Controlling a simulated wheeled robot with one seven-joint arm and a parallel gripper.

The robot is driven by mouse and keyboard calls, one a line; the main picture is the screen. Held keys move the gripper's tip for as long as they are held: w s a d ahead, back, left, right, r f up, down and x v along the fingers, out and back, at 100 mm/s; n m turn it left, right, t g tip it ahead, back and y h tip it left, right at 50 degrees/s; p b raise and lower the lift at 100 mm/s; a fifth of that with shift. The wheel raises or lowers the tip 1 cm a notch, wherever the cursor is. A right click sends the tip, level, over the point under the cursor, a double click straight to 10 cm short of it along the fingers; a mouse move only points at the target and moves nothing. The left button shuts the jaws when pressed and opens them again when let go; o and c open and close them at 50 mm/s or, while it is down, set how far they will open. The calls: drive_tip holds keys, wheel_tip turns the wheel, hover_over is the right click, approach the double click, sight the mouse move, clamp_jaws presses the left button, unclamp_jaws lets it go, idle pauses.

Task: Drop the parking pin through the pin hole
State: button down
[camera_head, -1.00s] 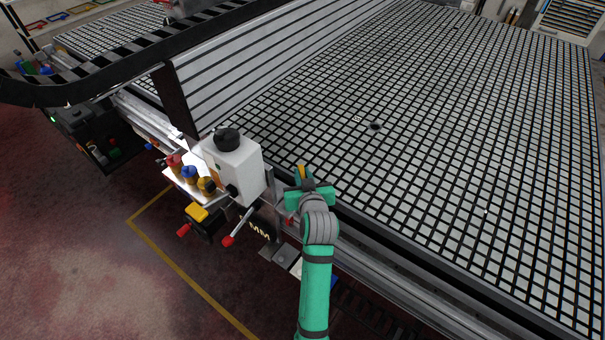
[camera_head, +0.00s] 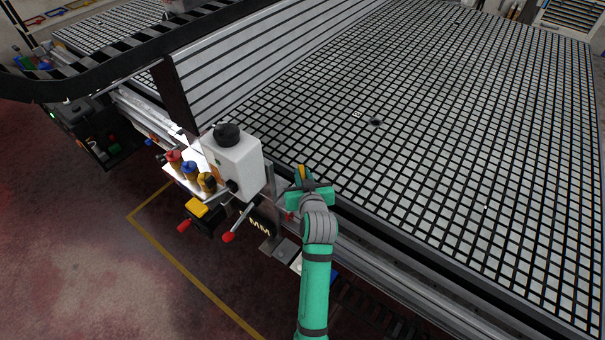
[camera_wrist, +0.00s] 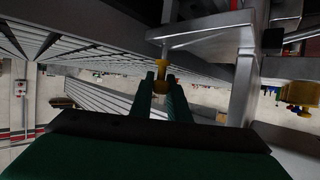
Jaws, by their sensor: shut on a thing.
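My gripper (camera_head: 304,184) is at the front edge of the grid table, just right of the white box. It is shut on the yellow parking pin (camera_head: 302,171). In the wrist view the pin (camera_wrist: 161,85) sits between my two fingertips (camera_wrist: 162,93), with its upper end near a grey metal bracket (camera_wrist: 205,32). I cannot tell whether the pin touches the bracket. No pin hole can be made out for certain. A round dark spot (camera_head: 376,123) shows on the table top, well behind my gripper.
The white box (camera_head: 235,163) with a black knob stands close left of my gripper. Red-tipped levers (camera_head: 230,237) stick out below it. The black-gridded table (camera_head: 450,150) is mostly clear. A slatted beam (camera_head: 235,75) spans it at the left.

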drive_tip(key=shift+f, duration=0.8)
drive_tip(key=c, duration=1.6)
unclamp_jaws()
drive_tip(key=shift+f, duration=0.1)
drive_tip(key=shift+s+d, duration=0.1)
drive_tip(key=v, duration=1)
drive_tip(key=shift+s+a+r, duration=0.2)
drive_tip(key=shift+s+r, duration=0.1)
